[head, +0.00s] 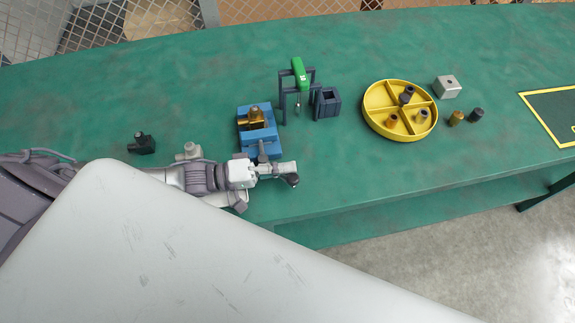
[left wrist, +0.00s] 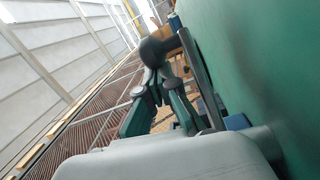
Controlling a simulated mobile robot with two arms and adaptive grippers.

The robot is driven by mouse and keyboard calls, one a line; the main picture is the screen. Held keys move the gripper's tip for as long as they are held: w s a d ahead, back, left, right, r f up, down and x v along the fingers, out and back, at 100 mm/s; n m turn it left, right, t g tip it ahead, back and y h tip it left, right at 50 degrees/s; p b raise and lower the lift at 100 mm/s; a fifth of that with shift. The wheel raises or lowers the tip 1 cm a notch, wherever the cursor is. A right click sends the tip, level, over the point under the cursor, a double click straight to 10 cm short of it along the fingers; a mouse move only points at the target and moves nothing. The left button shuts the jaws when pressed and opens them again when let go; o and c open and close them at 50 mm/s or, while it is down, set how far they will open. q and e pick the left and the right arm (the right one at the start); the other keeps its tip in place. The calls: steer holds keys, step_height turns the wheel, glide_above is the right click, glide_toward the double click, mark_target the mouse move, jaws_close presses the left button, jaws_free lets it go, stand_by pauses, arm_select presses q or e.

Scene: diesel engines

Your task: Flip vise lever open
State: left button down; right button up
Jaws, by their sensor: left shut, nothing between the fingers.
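The blue vise (head: 259,143) stands near the front edge of the green table, with a brass fitting (head: 257,116) at its jaws. My left gripper (head: 285,174) is at the front of the vise. It is shut with nothing between its fingers. In the left wrist view my left gripper (left wrist: 156,85) has its fingertips close to a dark round knob (left wrist: 153,51), which looks like the end of the vise lever; I cannot tell whether they touch. My gripper partly hides the vise front and lever in the head view. My right gripper is not in view.
A green screwdriver (head: 300,73) hangs in a dark stand beside a dark blue bin (head: 327,104). A yellow divided tray (head: 369,122) holds several fittings. A grey block (head: 447,87) and two loose fittings lie right of it. A black fitting (head: 141,143) lies left.

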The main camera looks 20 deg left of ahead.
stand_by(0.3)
arm_select(q)
steer(key=v, duration=0.7)
steer(key=shift+s+a, duration=0.1)
steer(key=shift+a, duration=0.15)
steer(key=shift+s, duration=0.1)
stand_by(0.3)
